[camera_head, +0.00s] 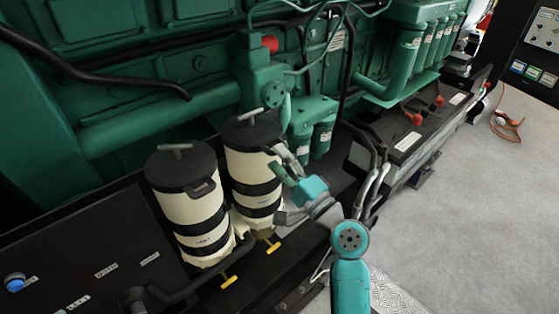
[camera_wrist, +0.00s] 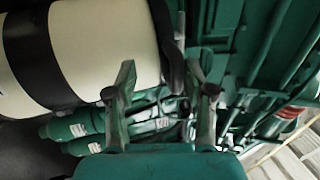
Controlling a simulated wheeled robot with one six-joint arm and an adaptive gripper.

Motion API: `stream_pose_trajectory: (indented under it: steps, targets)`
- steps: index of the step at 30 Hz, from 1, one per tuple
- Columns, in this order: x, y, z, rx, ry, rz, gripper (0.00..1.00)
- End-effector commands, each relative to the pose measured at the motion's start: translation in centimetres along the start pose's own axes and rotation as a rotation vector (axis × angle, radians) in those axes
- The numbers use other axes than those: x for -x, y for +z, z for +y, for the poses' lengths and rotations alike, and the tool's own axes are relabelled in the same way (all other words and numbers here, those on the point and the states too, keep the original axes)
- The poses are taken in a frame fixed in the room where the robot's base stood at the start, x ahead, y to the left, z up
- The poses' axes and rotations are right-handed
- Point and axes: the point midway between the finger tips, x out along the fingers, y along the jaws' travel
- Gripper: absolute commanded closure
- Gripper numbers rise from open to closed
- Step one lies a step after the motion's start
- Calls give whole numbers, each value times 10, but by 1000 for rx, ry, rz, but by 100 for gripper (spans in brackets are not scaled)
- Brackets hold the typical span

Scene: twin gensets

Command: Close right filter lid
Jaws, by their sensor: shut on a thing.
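The right filter (camera_head: 252,178) is a cream canister with black bands, standing in front of the green engine. Its black lid (camera_head: 248,132), with a grey T-handle (camera_head: 250,115) on top, sits over the canister mouth and looks about level. My gripper (camera_head: 283,160) is at the right front edge of this lid. In the wrist view the fingers (camera_wrist: 159,72) stand apart on either side of the lid's dark rim (camera_wrist: 172,55), beside the cream canister wall (camera_wrist: 100,40). The exact grip spot on the lid is partly hidden by my fingers.
The left filter (camera_head: 195,220) with its own black lid (camera_head: 180,165) stands close by on the left. Yellow valve handles (camera_head: 272,247) are low in front. Hoses (camera_head: 378,165) and a black battery box (camera_head: 400,145) lie to the right. Grey floor (camera_head: 480,210) is open at right.

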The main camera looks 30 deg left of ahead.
Motion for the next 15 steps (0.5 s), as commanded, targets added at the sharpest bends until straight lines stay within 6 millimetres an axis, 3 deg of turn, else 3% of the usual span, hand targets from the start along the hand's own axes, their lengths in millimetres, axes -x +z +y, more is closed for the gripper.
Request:
stream_pose_trajectory:
  steps: [5,15]
  targets:
    - [17,-2,5,-4,8,5,58]
    - [82,0,2,-1,3,4,58]
